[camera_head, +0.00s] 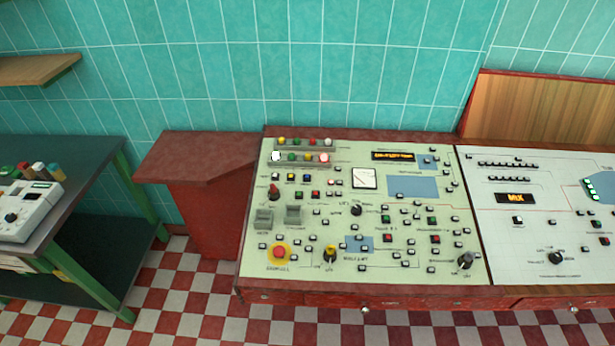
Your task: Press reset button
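A pale green control panel (330,224) lies on a red console in the middle of the head view. It carries many small buttons, knobs and labels. A large red round button on a yellow base (279,252) sits at its lower left. Small red buttons show at the middle (387,238) and lower right (435,239), with green ones near them. The labels are too small to read, so I cannot tell which button is the reset button. Neither of my grippers is in view.
A second, whiter panel (540,262) adjoins on the right. A red side ledge (195,155) stands left of the console. A dark table (85,160) with a white device (28,212) is at the far left. Checkered floor (180,300) is clear in front.

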